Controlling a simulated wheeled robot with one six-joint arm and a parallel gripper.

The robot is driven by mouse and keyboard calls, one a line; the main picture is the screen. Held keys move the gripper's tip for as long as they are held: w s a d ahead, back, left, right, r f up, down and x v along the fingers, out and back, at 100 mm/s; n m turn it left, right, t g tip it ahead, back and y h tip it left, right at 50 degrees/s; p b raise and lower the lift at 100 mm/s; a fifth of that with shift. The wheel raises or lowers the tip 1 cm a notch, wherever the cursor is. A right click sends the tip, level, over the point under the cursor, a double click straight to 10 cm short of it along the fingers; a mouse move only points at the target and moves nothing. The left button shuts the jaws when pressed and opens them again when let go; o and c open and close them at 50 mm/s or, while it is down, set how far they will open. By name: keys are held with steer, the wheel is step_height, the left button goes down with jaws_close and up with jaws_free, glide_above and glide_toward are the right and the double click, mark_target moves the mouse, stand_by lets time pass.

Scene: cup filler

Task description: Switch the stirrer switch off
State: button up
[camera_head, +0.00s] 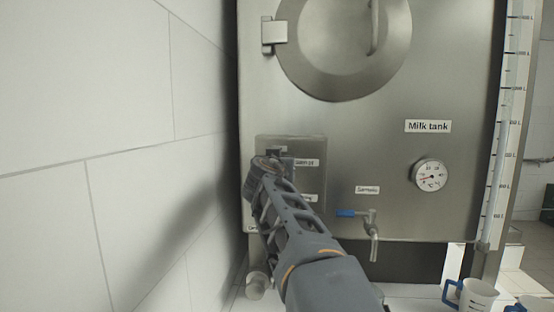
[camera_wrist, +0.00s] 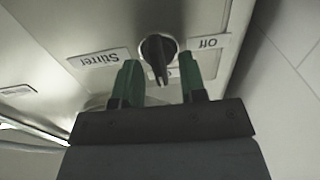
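The stirrer switch (camera_wrist: 157,52) is a dark rotary knob on a steel panel, seen upside down in the wrist view. Its narrow grip points down in the picture, towards a small label it partly covers. A "Stirrer" label (camera_wrist: 99,59) is to its left and an "Off" label (camera_wrist: 209,43) to its right. My gripper (camera_wrist: 161,82) is open, with one green finger on each side of the knob's lower end. I see gaps on both sides and cannot tell any contact. In the head view my gripper (camera_head: 272,162) is at the control box (camera_head: 313,148) and hides most of the switch.
The box is on the front of the milk tank (camera_head: 455,75), close to a tiled wall (camera_head: 120,200) on the left. Jugs (camera_head: 478,296) stand at the lower right.

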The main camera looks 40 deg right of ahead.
steer(key=shift+w+d, duration=0.25)
jaws_close()
stand_by(0.3)
